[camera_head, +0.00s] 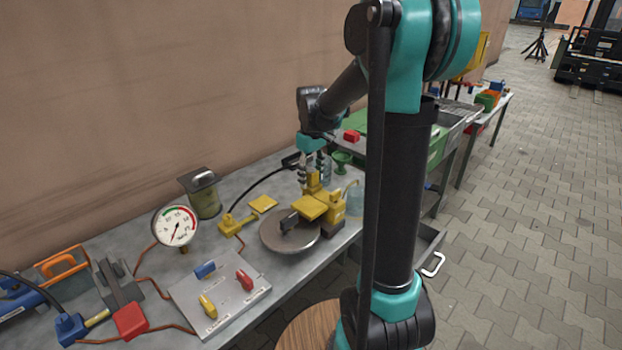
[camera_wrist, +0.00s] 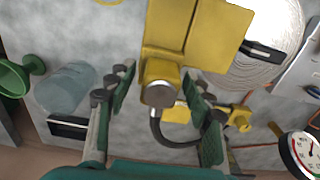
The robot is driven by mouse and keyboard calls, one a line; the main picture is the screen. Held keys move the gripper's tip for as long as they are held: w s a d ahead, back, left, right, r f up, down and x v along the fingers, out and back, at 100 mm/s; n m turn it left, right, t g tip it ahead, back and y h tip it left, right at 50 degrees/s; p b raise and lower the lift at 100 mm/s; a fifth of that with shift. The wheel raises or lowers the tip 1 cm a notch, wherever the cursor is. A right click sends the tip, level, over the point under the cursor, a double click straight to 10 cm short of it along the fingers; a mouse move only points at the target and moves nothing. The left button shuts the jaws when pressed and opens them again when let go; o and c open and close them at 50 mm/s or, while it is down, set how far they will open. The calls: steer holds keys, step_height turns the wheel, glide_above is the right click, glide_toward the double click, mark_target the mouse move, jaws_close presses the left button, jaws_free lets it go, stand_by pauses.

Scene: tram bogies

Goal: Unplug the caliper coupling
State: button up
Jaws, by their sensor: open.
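A yellow brake caliper (camera_head: 312,207) stands at the edge of a round metal disc (camera_head: 272,236) on the bench. In the wrist view, a yellow coupling block with a round grey metal end (camera_wrist: 160,94) lies at the near end of the caliper (camera_wrist: 195,35). A black hose (camera_wrist: 157,127) curves from beside it towards a yellow fitting (camera_wrist: 238,118). My gripper (camera_head: 312,165) is above the caliper. In the wrist view my gripper (camera_wrist: 160,88) is open, with one finger on each side of the coupling block. Gaps show on both sides; whether the fingertips touch it lower down cannot be told.
A clear jar (camera_wrist: 66,88) and a green funnel (camera_wrist: 18,76) stand left of the gripper in the wrist view. A gauge (camera_head: 176,227), a green canister (camera_head: 203,194) and a board with coloured handles (camera_head: 219,294) are on the bench. The wall is close behind.

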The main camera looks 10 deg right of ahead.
mark_target(311, 170)
stand_by(0.3)
jaws_close()
steer(key=shift+r, duration=0.15)
steer(key=shift+r, duration=2.85)
